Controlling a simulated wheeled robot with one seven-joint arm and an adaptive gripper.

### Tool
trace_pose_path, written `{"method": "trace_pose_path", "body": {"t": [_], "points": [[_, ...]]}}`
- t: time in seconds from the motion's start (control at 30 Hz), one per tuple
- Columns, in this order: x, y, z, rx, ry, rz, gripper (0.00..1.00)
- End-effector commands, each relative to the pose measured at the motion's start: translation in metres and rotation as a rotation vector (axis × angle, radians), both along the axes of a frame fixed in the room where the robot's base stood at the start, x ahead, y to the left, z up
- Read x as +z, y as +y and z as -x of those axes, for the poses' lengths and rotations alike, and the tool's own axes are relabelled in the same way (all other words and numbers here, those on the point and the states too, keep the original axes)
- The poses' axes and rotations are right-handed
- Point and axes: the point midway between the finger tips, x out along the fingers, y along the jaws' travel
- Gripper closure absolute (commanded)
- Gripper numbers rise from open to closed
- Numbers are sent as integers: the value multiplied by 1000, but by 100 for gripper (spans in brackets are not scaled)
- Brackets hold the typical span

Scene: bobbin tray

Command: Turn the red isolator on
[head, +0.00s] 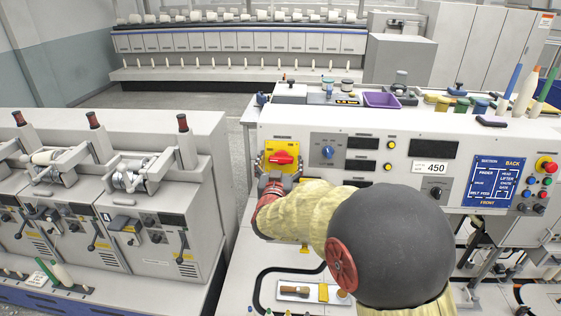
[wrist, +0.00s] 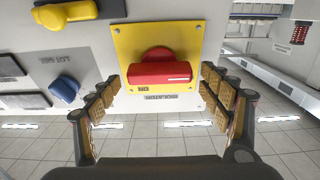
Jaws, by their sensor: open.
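The red isolator (head: 283,158) is a red rotary handle on a yellow plate (head: 269,146), fixed to the front of the white machine panel. Its handle lies roughly level in the head view. In the wrist view the isolator (wrist: 158,70) shows close up, its bar lying across the yellow plate (wrist: 190,33), with upside-down lettering on and below the plate. My gripper (head: 279,174) is open just in front of and below the isolator. In the wrist view my gripper (wrist: 160,88) has one finger on each side of the handle, with visible gaps. Contact does not show.
A red button on yellow (head: 547,166) is at the far right. A purple tray (head: 381,100) and bobbins stand on top. Spindle machines (head: 130,235) fill the left.

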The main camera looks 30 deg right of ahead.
Motion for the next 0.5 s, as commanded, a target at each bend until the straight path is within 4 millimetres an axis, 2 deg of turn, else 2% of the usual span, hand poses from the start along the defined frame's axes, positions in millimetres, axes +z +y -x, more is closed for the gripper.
{"method": "trace_pose_path", "body": {"t": [0.23,0.5], "points": [[0,0,0,0,0,0,22],[0,0,0,1,0,0,37]]}}
